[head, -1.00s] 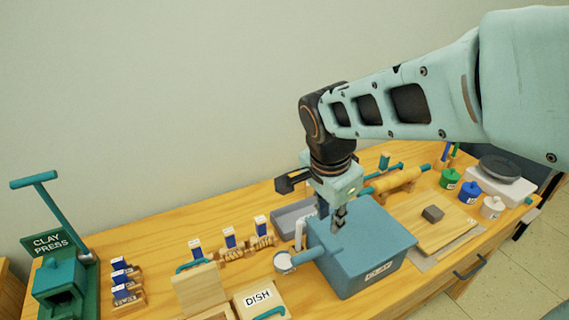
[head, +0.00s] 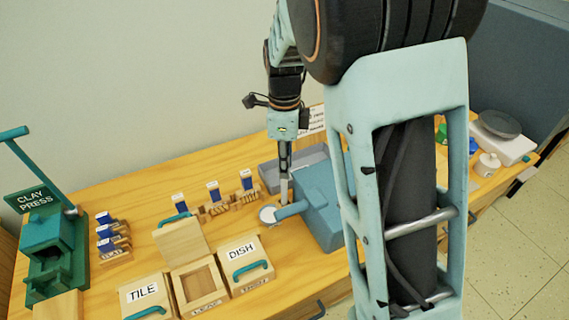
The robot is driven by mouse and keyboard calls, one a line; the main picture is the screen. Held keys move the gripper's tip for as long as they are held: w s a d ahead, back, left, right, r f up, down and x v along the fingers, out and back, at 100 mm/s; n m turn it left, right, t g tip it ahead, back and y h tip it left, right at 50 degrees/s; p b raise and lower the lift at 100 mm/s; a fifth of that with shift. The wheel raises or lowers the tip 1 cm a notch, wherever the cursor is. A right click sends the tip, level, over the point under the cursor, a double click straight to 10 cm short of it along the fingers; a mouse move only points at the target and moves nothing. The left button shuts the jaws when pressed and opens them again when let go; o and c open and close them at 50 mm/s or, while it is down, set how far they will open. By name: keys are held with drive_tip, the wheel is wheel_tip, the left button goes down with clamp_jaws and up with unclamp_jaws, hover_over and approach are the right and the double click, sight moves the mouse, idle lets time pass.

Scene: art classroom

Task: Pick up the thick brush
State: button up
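I cannot clearly make out a thick brush. My gripper (head: 284,168) points straight down at the left side of the blue box (head: 318,208). Its dark fingers look close together, seen edge-on, so I cannot tell whether they are open or shut. A slim pale upright piece (head: 284,190) shows just below the fingertips; I cannot tell what it is or whether they touch it. Below it is a small round pale cup (head: 267,215), beside a blue bar reaching from the box. My arm hides the box's right part.
Wooden boxes labelled TILE (head: 146,296) and DISH (head: 242,262) stand at the front, with an open-lidded box (head: 200,285) between them. The green clay press (head: 50,250) is at the left. A grey tray (head: 290,168) lies behind the blue box. A scale (head: 502,130) stands far right.

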sight(284, 204)
drive_tip(key=shift+w+a+f, duration=0.1)
drive_tip(key=shift+w+f, duration=0.05)
drive_tip(key=shift+f, duration=0.2)
wheel_tip(284, 204, down, 10)
drive_tip(key=shift+a+f+b, duration=0.1)
drive_tip(key=shift+f+b, duration=0.1)
drive_tip(key=shift+b, duration=0.1)
clamp_jaws()
